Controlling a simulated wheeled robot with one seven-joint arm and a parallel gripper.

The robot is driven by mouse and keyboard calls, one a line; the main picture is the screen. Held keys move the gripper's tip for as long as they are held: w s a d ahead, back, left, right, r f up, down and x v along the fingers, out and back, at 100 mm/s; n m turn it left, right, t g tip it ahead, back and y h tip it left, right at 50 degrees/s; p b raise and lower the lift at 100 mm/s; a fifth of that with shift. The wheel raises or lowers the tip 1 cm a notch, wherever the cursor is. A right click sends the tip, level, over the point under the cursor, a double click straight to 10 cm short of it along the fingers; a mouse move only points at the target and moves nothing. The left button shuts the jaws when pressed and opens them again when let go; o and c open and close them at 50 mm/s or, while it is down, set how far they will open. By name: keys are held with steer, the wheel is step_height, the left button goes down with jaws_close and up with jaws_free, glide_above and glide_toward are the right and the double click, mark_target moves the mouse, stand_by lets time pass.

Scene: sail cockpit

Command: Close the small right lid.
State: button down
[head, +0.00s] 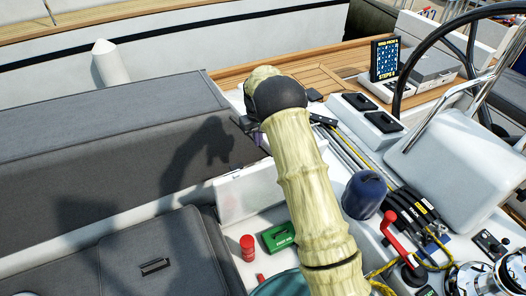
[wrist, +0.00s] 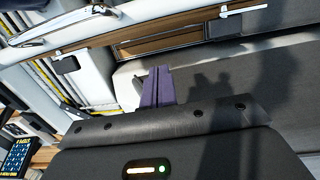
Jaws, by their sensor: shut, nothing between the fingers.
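A pale, upright panel (head: 250,190) with a small catch at its top edge stands beside the grey cushions, left of my arm. It looks like a raised lid, but I cannot tell for sure that it is the small right lid. My gripper (wrist: 158,72) is shut and empty, its purple fingers together in the wrist view. In the head view my arm hides most of the gripper, which is beyond the panel's upper right corner. No contact with the panel shows. My arm also covers the panel's right side.
A red can (head: 247,248), a green box (head: 278,236) and a blue drum (head: 365,193) are near my arm. A red winch handle (head: 398,238) stands at right. Long grey cushions (head: 105,140) fill the left. A steering wheel (head: 440,45) is at upper right.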

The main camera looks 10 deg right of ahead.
steer(key=s+f+p, duration=0.1)
steer(key=s+f, duration=0.1)
steer(key=s+d+f+p, duration=0.1)
steer(key=f+p, duration=0.1)
steer(key=shift+s+d, duration=0.1)
steer(key=shift+s, duration=0.3)
steer(key=shift+f, duration=0.1)
